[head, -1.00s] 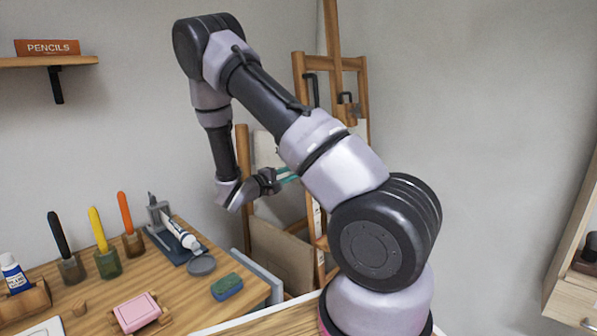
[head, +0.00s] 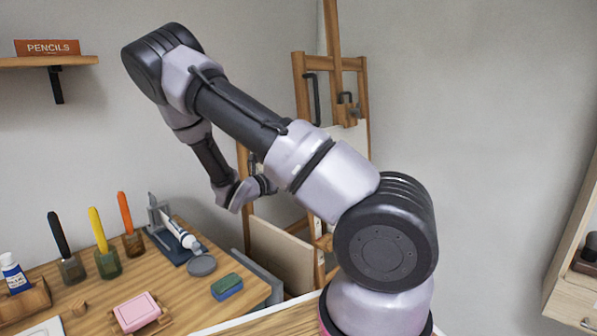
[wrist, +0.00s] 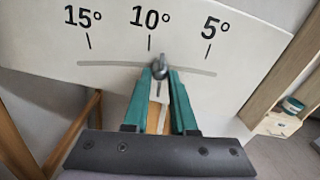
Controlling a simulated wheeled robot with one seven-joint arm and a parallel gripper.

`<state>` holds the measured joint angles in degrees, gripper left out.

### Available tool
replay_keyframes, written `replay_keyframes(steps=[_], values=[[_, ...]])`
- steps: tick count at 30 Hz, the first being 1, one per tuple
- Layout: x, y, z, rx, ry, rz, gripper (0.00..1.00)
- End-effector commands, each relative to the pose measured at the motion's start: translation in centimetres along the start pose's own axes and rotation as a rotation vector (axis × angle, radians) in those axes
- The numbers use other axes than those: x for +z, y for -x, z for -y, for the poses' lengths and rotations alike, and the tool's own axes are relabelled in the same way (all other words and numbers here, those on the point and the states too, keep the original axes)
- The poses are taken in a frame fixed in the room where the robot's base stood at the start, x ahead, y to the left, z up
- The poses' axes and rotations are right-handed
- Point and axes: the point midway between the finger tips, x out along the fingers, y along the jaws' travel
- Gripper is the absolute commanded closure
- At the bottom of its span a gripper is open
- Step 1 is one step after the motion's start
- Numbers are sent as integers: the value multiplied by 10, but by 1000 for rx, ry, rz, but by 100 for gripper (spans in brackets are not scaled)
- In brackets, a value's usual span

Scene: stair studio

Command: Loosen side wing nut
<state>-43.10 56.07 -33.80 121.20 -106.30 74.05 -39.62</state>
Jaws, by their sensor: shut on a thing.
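The side wing nut (wrist: 159,67) is a small grey metal piece on a white angle plate (wrist: 190,45) marked 15°, 10° and 5°. It sits at the curved slot (wrist: 100,64), just below the 10° mark. My gripper (wrist: 160,78) has its teal fingertips on either side of the nut and is shut on it. Part of the nut is hidden between the fingers. In the head view, the wooden easel (head: 300,90) stands behind my arm. My fingertips and the nut are hidden there by my own arm.
A wooden desk (head: 80,300) at the lower left holds several brush jars, a pink block (head: 136,312), a blue-green sponge (head: 227,286) and a grey round lid (head: 202,265). A shelf (head: 20,62) hangs above. A wooden cabinet (head: 572,300) stands far right.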

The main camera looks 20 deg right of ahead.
Motion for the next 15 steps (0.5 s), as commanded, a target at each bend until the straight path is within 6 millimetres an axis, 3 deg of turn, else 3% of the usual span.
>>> replay_keyframes(steps=[2, 3, 15], values=[[0, 0, 0, 0, -2, -1, 100], [0, 0, 0, 0, -3, -1, 60], [0, 6, 0, 2, -6, 0, 60]])
